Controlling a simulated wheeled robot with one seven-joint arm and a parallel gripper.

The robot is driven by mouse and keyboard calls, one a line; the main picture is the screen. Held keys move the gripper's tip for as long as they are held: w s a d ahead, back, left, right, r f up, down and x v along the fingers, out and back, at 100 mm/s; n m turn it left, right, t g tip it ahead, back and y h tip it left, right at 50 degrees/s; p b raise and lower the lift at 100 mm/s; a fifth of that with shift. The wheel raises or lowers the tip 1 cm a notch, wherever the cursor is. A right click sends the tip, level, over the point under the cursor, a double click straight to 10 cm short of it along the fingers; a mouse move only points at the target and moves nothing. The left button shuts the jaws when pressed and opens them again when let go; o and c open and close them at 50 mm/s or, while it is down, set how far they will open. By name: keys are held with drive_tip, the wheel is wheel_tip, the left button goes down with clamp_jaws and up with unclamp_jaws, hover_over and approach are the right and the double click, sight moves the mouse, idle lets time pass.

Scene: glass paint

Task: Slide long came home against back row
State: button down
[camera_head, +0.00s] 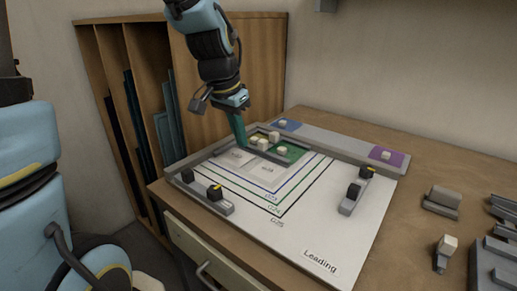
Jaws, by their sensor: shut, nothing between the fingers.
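A long grey strip, which looks like the long came (270,157), lies on the white board (310,215), along the front of the back row. In the back row, green glass (297,153) and small pale blocks show. The gap between strip and row is too small to judge. My gripper (240,139) is shut and empty, with its teal fingers pointing down at the strip's left end. I cannot tell whether they touch it. The fingers hide part of the row's left end.
Grey rails edge the board at back and left. Black-topped blocks stand on the left rail (203,192) and a right bar (351,196). Purple (388,157) and blue (286,125) pads lie behind. Grey holders (442,198) stand at right.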

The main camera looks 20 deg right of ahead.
sight(261, 145)
drive_tip(key=x, duration=0.6)
drive_tip(key=shift+d+f+p, duration=0.15)
drive_tip(key=shift+f+p, duration=0.25)
drive_tip(key=shift+w+d+p, duration=0.3)
drive_tip(key=shift+d, duration=0.25)
drive_tip(key=shift+w+d+p, duration=0.3)
drive_tip(key=shift+w+d, duration=0.05)
drive_tip(key=shift+d, duration=0.2)
drive_tip(key=shift+w+d, duration=0.4)
drive_tip(key=shift+d, duration=0.25)
drive_tip(key=shift+w+d, duration=0.45)
drive_tip(key=shift+d, duration=0.4)
